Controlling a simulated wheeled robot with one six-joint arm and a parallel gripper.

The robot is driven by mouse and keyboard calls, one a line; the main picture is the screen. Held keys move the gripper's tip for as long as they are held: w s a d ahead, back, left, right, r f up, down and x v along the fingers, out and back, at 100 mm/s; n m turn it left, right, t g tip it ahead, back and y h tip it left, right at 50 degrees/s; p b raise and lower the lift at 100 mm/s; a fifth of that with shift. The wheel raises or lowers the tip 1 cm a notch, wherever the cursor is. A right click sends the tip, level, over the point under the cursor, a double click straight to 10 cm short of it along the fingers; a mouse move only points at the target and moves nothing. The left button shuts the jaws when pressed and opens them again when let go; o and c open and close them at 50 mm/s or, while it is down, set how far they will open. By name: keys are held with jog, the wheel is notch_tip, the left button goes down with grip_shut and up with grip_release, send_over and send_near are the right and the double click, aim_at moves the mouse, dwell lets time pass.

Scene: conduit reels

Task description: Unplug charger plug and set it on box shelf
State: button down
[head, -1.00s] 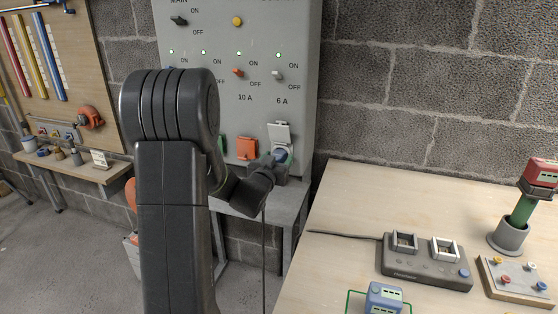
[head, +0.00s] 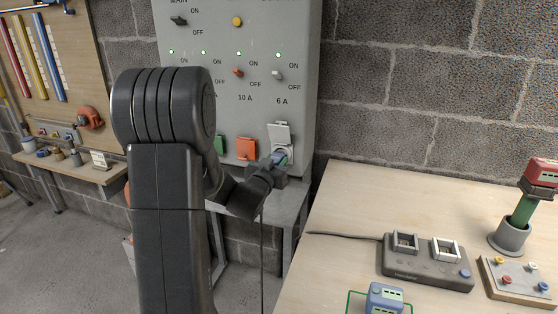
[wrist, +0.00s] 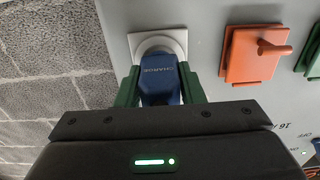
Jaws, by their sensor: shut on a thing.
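The blue charger plug (wrist: 161,84), marked CHARGE, is held between the green pads of my gripper (wrist: 160,90). In the wrist view it points at the round white socket (wrist: 158,44), with part of the socket's grey face showing past it; I cannot tell whether its tip is clear. In the head view my gripper (head: 271,170) is at the socket under a raised lid (head: 279,132), and little of the plug (head: 279,159) shows. The grey box shelf (head: 285,208) is below the socket, partly hidden by my arm. A dark cable hangs below my gripper.
An orange cover (head: 247,149) and a green cover (head: 221,145) sit left of the socket on the grey switch box (head: 300,60). A wooden table (head: 350,200) at the right holds a grey charger dock (head: 425,265) and a blue device (head: 384,298).

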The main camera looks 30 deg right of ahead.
jog(key=shift+b+v, duration=0.5)
jog(key=shift+v, duration=1.75)
